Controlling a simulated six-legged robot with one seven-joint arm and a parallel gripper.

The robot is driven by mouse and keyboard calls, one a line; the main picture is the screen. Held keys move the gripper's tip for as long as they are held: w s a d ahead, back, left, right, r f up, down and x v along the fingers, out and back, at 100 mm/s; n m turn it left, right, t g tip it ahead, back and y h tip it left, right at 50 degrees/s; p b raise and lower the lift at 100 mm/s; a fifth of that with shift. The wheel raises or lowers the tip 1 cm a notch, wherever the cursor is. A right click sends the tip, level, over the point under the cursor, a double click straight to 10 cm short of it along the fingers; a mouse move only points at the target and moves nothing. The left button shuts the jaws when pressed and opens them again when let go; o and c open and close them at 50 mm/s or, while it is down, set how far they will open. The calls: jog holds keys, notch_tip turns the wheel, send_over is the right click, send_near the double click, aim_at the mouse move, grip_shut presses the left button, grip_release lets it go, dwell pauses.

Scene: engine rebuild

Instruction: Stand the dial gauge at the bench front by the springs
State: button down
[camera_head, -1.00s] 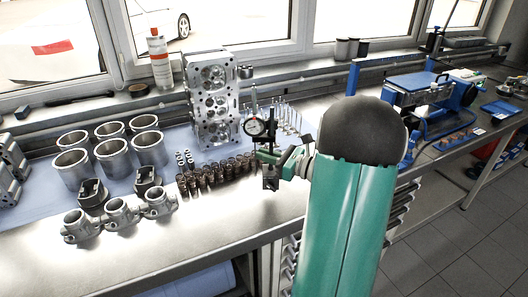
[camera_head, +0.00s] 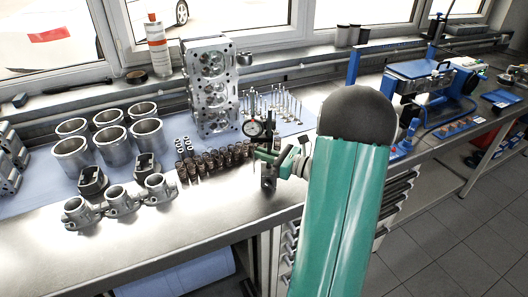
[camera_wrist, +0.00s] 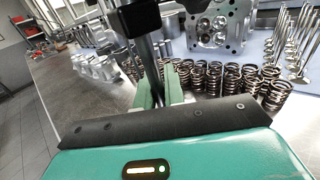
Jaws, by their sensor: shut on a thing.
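The dial gauge (camera_head: 254,129) has a round white face and a dark rim, on a stand with a dark block base (camera_head: 268,181). My gripper (camera_head: 276,162) is shut on the stand's post, and the gauge looks upright. In the wrist view the green fingers (camera_wrist: 160,88) close around the dark post (camera_wrist: 150,62), with a black block (camera_wrist: 135,18) above. The valve springs (camera_head: 212,163) stand in rows just left of the gauge; they also show in the wrist view (camera_wrist: 228,78). I cannot tell whether the base touches the bench.
The bench front edge (camera_head: 235,233) is close below the gauge. A cylinder head (camera_head: 211,85) stands behind, with valves (camera_head: 275,103) to its right. Cylinder liners (camera_head: 115,145) and housings (camera_head: 118,200) stand left. Bare bench top lies in front of the springs.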

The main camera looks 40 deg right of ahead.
jog(key=shift+f, duration=0.3)
dwell(0.9)
jog(key=c, duration=1.4)
grip_release()
jog(key=shift+f, duration=0.15)
jog(key=shift+s, duration=0.1)
jog(key=v, duration=1.3)
jog(key=shift+s+d, duration=0.25)
jog(key=shift+s, duration=0.05)
